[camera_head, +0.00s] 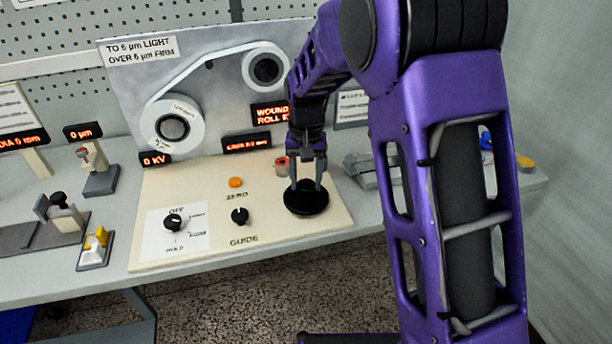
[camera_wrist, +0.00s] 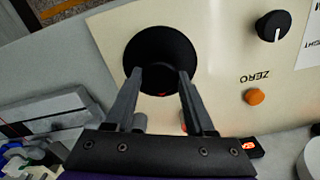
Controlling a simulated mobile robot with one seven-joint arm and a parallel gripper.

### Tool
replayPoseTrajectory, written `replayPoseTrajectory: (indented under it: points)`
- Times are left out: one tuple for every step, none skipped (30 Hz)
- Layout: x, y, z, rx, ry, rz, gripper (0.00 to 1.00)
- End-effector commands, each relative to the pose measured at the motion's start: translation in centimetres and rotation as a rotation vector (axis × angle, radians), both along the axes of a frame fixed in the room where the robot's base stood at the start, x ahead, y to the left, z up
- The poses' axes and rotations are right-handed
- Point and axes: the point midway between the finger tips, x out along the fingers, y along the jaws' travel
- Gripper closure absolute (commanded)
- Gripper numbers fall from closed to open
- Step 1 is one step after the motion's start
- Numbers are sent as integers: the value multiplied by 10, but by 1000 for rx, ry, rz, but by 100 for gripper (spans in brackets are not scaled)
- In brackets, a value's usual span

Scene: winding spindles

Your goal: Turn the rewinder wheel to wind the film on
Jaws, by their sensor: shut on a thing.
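The rewinder wheel, a black disc (camera_head: 306,200), lies flat at the right end of the cream control panel (camera_head: 280,240). My gripper (camera_head: 308,186) reaches down onto it from above, with a finger on each side of its middle. In the wrist view the wheel (camera_wrist: 160,48) fills the space beyond my fingertips (camera_wrist: 160,74). The gripper is shut on a raised part at the wheel's middle, mostly hidden between the fingers. Behind the panel, film runs between a white roll (camera_head: 186,112) at left and a darker-cored roll (camera_head: 265,68) at upper right.
An orange ZERO button (camera_head: 236,182) and a black GUIDE knob (camera_head: 239,216) sit left of the wheel. An OFF/HOLD selector (camera_head: 174,222) is farther left. Red displays stand behind, including the 0 KV one (camera_head: 155,159). A grey metal device (camera_head: 368,170) lies right of the panel.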

Motion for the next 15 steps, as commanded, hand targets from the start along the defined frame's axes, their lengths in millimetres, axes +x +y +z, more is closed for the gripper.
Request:
replayPoseTrajectory:
  points:
    - [0,0,2,0,-1,-39,100]
    - [0,0,2,0,-1,-63,100]
    - [0,0,2,0,-1,-93,100]
    - [0,0,2,0,-2,-116,100]
    - [0,0,2,0,-2,-136,100]
    - [0,0,2,0,-2,-162,100]
    - [0,0,2,0,-2,-181,100]
    - [0,0,2,0,-2,-198,100]
    - [0,0,2,0,-2,-219,100]
    - [0,0,2,0,-2,-234,100]
    - [0,0,2,0,-2,-248,100]
    - [0,0,1,0,-2,-265,100]
    - [0,0,1,0,-2,-277,100]
    - [0,0,1,0,-2,-286,100]
    - [0,0,1,1,-2,-298,100]
